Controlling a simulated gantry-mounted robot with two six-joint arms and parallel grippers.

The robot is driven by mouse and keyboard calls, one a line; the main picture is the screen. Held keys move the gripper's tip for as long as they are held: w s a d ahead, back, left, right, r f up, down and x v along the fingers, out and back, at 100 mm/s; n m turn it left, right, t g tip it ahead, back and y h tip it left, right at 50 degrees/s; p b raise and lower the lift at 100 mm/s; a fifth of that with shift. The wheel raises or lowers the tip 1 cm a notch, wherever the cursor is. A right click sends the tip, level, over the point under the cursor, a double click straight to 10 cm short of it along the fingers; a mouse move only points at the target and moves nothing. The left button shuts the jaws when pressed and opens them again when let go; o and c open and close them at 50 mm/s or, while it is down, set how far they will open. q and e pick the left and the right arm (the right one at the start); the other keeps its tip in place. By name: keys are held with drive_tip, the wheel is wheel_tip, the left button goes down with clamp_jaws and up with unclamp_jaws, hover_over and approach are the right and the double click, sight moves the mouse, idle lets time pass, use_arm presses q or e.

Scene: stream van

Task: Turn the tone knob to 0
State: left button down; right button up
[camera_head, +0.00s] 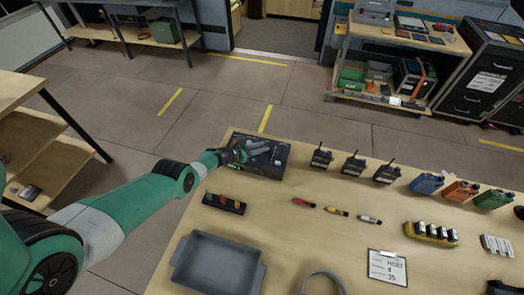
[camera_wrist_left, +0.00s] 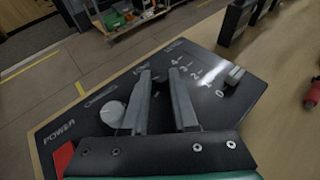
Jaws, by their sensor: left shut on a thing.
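A dark control panel (camera_head: 262,146) lies at the far left corner of the table. In the left wrist view the panel (camera_wrist_left: 222,112) has white labels, a red part by POWER, a pale round knob (camera_wrist_left: 112,113), and a grey slider-like part beside a number scale. My left gripper (camera_head: 239,154) is down at the panel; in the left wrist view its two fingers (camera_wrist_left: 160,76) are shut with a gap between them, on the tone knob, which the fingers largely hide. Its setting cannot be read. My right gripper is not in view.
The wooden table (camera_head: 310,240) holds a grey tray (camera_head: 218,265), a dark holder (camera_head: 224,203) with coloured parts, several radios (camera_head: 353,165), small markers, coloured canisters (camera_head: 461,192) and a clipboard (camera_head: 387,267). The table is bare between the panel and the markers.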

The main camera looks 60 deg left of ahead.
use_arm(q)
drive_tip(key=m+h+b, duration=0.1)
drive_tip(key=b, duration=0.1)
drive_tip(key=shift+a+m+h+b, duration=0.25)
drive_tip(key=shift+m+h+b, duration=0.05)
drive_tip(key=shift+m+h, duration=0.1)
drive_tip(key=shift+r+m+h+b, duration=0.15)
drive_tip(key=shift+m+h+b, duration=0.25)
drive_tip(key=shift+h+b, duration=0.15)
drive_tip(key=shift+r, duration=0.1)
drive_tip(key=c, duration=0.8)
unclamp_jaws()
drive_tip(key=shift+o, duration=0.6)
